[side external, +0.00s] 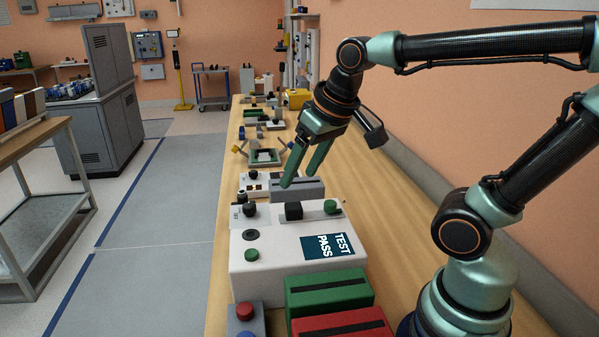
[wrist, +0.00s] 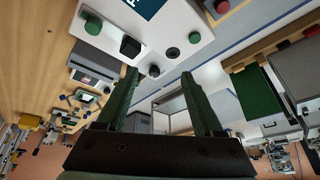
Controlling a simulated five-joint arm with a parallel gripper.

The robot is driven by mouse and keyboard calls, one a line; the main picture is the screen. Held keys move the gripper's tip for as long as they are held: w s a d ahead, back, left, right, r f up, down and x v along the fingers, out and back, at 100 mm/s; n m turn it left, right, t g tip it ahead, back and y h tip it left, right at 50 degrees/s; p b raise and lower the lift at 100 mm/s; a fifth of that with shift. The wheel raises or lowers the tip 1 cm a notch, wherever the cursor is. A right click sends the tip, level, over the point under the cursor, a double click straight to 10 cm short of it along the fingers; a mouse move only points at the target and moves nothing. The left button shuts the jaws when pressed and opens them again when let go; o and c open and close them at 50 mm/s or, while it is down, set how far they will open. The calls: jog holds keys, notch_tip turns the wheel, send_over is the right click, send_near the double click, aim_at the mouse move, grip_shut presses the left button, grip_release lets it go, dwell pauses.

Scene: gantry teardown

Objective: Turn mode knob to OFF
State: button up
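The white control box (side external: 270,272) stands on the bench with a TEST PASS screen (side external: 325,246) on its top. A black round knob (side external: 250,209), which looks like the mode knob, sits at its far left corner beside small printed marks. It also shows in the wrist view (wrist: 154,71); which way it points is too small to tell. My gripper (side external: 300,180) is open and empty, its green fingers pointing down above the far side of the box, apart from the knob. The fingers also show in the wrist view (wrist: 160,75).
A black square knob (side external: 294,211), a green button (side external: 331,207), a dark round socket (side external: 250,235) and another green button (side external: 252,255) share the box top. Green (side external: 328,292) and red (side external: 342,325) blocks stand in front. A grey slotted block (side external: 297,188) lies behind.

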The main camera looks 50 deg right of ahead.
jog(key=w+r+m+g, duration=0.2)
jog(key=w+m, duration=0.3)
jog(key=w, duration=0.3)
jog(key=m+g, duration=0.3)
jog(key=m, duration=0.2)
send_over(249, 204)
notch_tip(249, 204, down, 4)
notch_tip(249, 204, down, 12)
jog(key=shift+s+r, duration=0.1)
jog(key=shift+r, duration=0.05)
grip_shut()
